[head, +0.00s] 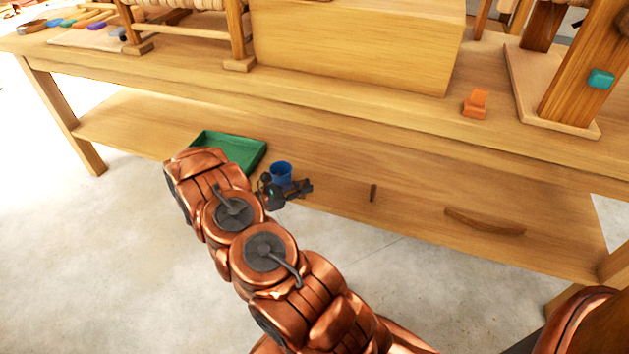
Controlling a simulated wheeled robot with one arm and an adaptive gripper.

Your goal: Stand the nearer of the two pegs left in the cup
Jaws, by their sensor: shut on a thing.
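The blue cup (281,168) stands on the lower shelf, just right of the green tray. My gripper (297,186) is right in front of the cup and hides its lower part. It is shut, on what is most likely a peg, but the held thing is too small and hidden to make out. One dark brown peg (373,193) stands upright on the shelf to the right of the gripper, apart from it. Whether the cup holds anything cannot be told.
The green tray (257,158) lies left of the cup, partly behind my arm. A curved wooden piece (485,222) lies on the shelf at right. The bench top (380,104) overhangs the shelf and carries an orange object (475,104). The shelf between peg and curved piece is clear.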

